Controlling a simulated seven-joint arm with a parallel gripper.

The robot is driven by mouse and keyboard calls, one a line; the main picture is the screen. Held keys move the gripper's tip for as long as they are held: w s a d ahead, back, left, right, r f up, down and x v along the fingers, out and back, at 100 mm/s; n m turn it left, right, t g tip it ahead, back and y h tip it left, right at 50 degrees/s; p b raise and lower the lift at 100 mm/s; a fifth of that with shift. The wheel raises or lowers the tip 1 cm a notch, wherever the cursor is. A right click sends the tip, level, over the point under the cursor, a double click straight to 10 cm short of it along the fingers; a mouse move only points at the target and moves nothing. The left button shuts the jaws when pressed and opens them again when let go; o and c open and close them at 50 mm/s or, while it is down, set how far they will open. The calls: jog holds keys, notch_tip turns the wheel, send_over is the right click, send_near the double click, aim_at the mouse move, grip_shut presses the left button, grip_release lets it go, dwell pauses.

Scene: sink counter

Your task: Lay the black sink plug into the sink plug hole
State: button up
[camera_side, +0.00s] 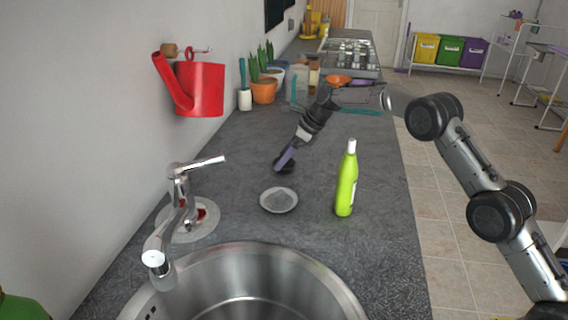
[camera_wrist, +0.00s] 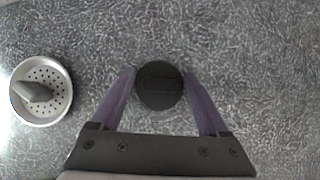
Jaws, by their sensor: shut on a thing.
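The black sink plug (camera_wrist: 160,85) is a dark round disc between the two purple fingers of my gripper (camera_wrist: 160,76). The fingers are shut on its left and right sides. In the side view my gripper (camera_side: 284,158) points down at the counter, and the plug (camera_side: 285,168) shows as a dark shape at the fingertips, at or just above the counter. The steel sink (camera_side: 328,275) is at the bottom of the side view, nearer the camera than the gripper. Its plug hole is not visible, as the basin floor is cut off by the picture's edge.
A round metal strainer dish (camera_side: 278,200) lies between gripper and sink; it also shows in the wrist view (camera_wrist: 62,105). A green bottle (camera_side: 346,180) stands to its right. The faucet (camera_side: 180,205) rises at the sink's left. Potted plants (camera_side: 263,90) stand farther back.

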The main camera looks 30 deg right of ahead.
jog(key=shift+r, duration=1.65)
jog(key=o, duration=0.7)
jog(key=c, duration=0.7)
